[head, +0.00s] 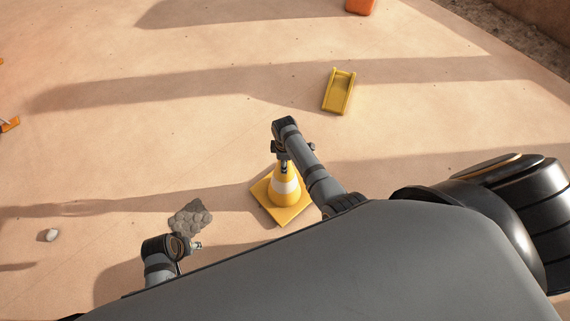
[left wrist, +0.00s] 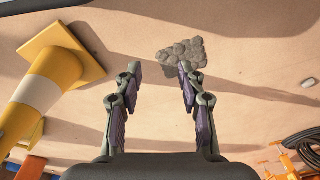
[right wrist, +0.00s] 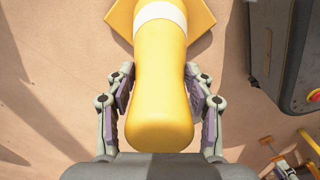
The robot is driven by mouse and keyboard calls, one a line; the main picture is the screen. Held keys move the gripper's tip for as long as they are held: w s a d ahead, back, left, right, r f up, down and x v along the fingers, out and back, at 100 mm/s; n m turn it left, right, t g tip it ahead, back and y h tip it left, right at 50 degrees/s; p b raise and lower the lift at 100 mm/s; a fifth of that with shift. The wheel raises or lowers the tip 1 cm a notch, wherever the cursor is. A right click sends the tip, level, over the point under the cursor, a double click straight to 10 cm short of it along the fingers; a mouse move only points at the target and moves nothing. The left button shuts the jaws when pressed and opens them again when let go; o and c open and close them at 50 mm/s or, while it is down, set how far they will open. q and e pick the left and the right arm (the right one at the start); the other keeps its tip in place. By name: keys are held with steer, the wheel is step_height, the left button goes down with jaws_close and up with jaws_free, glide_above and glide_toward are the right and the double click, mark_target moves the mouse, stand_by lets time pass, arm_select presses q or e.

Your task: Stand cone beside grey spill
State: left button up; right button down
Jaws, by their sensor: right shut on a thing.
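The yellow cone (head: 287,188) with a white band and square yellow base is right of the grey spill (head: 190,217) in the head view. My right gripper (head: 282,160) is at the cone's top; in the right wrist view its fingers are shut on the cone's upper part (right wrist: 160,85). I cannot tell whether the base touches the ground. The spill is a lumpy grey patch on the sand. My left gripper (head: 198,245) is just below the spill in the head view. In the left wrist view its fingers are apart and empty, with the spill (left wrist: 183,55) beyond them and the cone (left wrist: 45,85) at left.
A yellow tray-like piece (head: 339,92) lies above and right of the cone. An orange object (head: 360,6) is at the top edge. A small pale stone (head: 48,235) lies far left. Sand between spill and cone is clear.

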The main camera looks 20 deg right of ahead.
arm_select(q)
steer(key=r, duration=0.2)
steer(key=d+r, duration=0.1)
steer(key=r, duration=0.1)
steer(key=shift+w+b, duration=0.1)
steer(key=shift+b, duration=0.2)
arm_select(e)
steer(key=shift+f, duration=0.5)
arm_select(q)
steer(key=shift+r, duration=0.1)
arm_select(e)
steer(key=c, duration=0.5)
jaws_free()
steer(key=shift+f, duration=0.1)
steer(key=shift+r, duration=0.3)
step_height(320, 180, up, 6)
steer(key=p, duration=0.3)
steer(key=shift+f, duration=0.25)
step_height(320, 180, up, 5)
steer(key=shift+r+p, duration=0.1)
steer(key=shift+p, duration=0.85)
arm_select(q)
steer(key=s+a+f, duration=0.2)
steer(key=f, duration=0.5)
steer(key=s+a+f, duration=0.2)
steer(key=f, duration=0.5)
steer(key=shift+s+y, duration=0.3)
steer(key=shift+s, duration=0.05)
arm_select(e)
steer(key=shift+r, duration=0.45)
